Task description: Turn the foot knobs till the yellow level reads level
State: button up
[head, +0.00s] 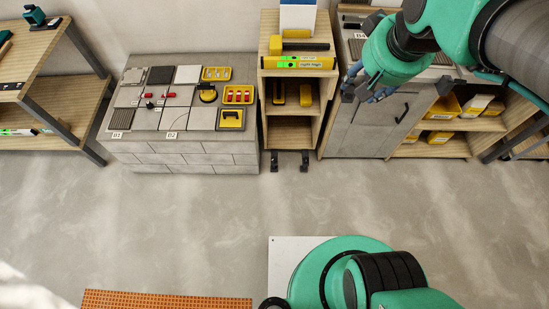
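A yellow level (298,63) with bright green windows lies across the front of the narrow wooden shelf unit (263,110), near its top. Its exact reading is too small to tell. Two small black foot knobs (279,162) (304,161) stand on the floor at the base of this unit. My gripper (367,94) is at the upper right, in front of the grey cabinet and right of the level. Its fingers look spread apart with nothing visible between them. It is well above the foot knobs and touches neither of them.
A grey block plinth (185,157) with tiles and yellow trays stands left of the shelf unit. A grey cabinet (368,128) and shelves with yellow boxes (445,106) stand right. A wooden rack (50,90) is far left. The floor (200,220) in front is clear.

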jog(key=w+a+f+p, duration=0.1)
jog(key=w+a+f, duration=0.15)
jog(key=w, duration=0.35)
jog(key=w+a+f+n+g+p, duration=0.1)
jog(key=w+a+f, duration=0.1)
jog(key=w+f, duration=0.3)
jog(key=w+a+f+p, duration=0.1)
jog(key=w+a+f, duration=0.1)
jog(key=w, duration=0.5)
jog(key=w+a+f+n+g+p, duration=0.1)
jog(key=w+a+f, duration=0.2)
jog(key=w+f, duration=0.35)
jog(key=w+a+f+n+g+p, duration=0.1)
jog(key=w+a+f, duration=0.25)
jog(key=f, duration=0.65)
jog(key=w+a+f+n+b, duration=0.1)
jog(key=w+a+f+n, duration=0.1)
jog(key=f, duration=1.9)
jog(key=w+a+f+n+g+b, duration=0.1)
jog(key=w+a+f+n, duration=0.1)
jog(key=f, duration=1.9)
jog(key=w+a+f+n+b, duration=0.1)
jog(key=w+a+f+n, duration=0.1)
jog(key=f, duration=1.9)
jog(key=shift+a+f+n+g, duration=0.15)
jog(key=shift+a+n+g, duration=0.25)
jog(key=shift+a+n, duration=0.1)
jog(key=shift+f, duration=0.1)
